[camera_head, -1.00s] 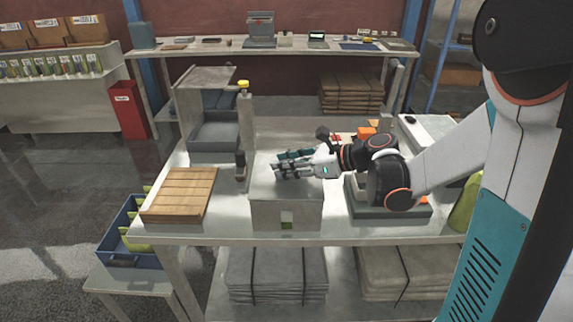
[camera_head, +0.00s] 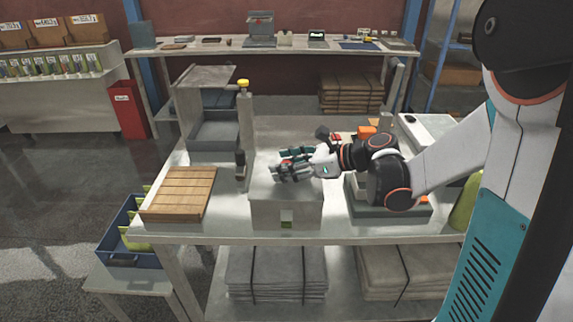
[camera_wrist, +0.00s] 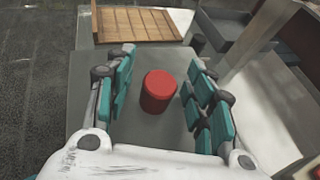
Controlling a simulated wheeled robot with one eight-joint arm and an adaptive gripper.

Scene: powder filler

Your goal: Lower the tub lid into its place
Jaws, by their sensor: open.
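The tub (camera_head: 286,213) is a grey box with a small window low on its front, at the front middle of the table. Its grey lid (camera_wrist: 148,128) is a flat plate with a red round knob (camera_wrist: 158,90). In the head view the lid lies level on top of the tub; I cannot tell whether its edges sit fully flush. My gripper (camera_wrist: 162,78) is open, its teal-padded fingers on either side of the knob with a gap on both sides. In the head view my gripper (camera_head: 284,169) is low over the lid and hides most of the knob.
A slatted wooden board (camera_head: 179,194) lies left of the tub. A post with a yellow top (camera_head: 244,83) and a dark clamp-like part stands close behind it. A grey base unit (camera_head: 408,212) sits to the right under my arm. A blue bin (camera_head: 126,250) stands lower left.

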